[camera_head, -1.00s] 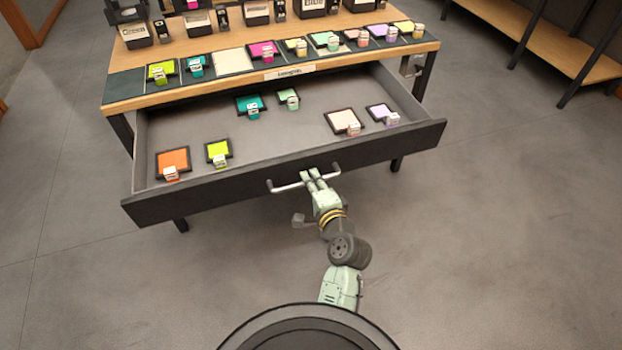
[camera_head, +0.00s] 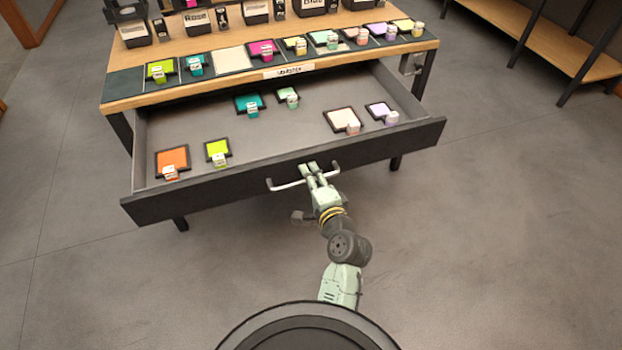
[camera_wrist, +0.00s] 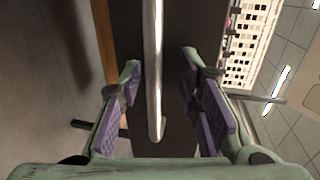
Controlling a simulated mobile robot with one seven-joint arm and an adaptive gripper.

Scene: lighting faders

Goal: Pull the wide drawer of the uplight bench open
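The wide drawer (camera_head: 290,170) of the uplight bench (camera_head: 270,74) stands pulled well out, with its grey inside and dark front showing. A pale bar handle (camera_head: 288,186) runs along the middle of the drawer front. My gripper (camera_head: 310,168) is at the right half of this handle. In the wrist view, the handle bar (camera_wrist: 154,60) runs between the two purple-padded fingers of my gripper (camera_wrist: 159,72). The fingers are apart, with a visible gap on each side of the bar, so the gripper is open around it.
Inside the drawer lie several framed colour swatches, such as an orange one (camera_head: 172,160) and a teal one (camera_head: 249,103). More swatches and dark bins line the bench top. A shelf unit (camera_head: 560,50) stands at the right. The floor (camera_head: 500,220) around the drawer is clear.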

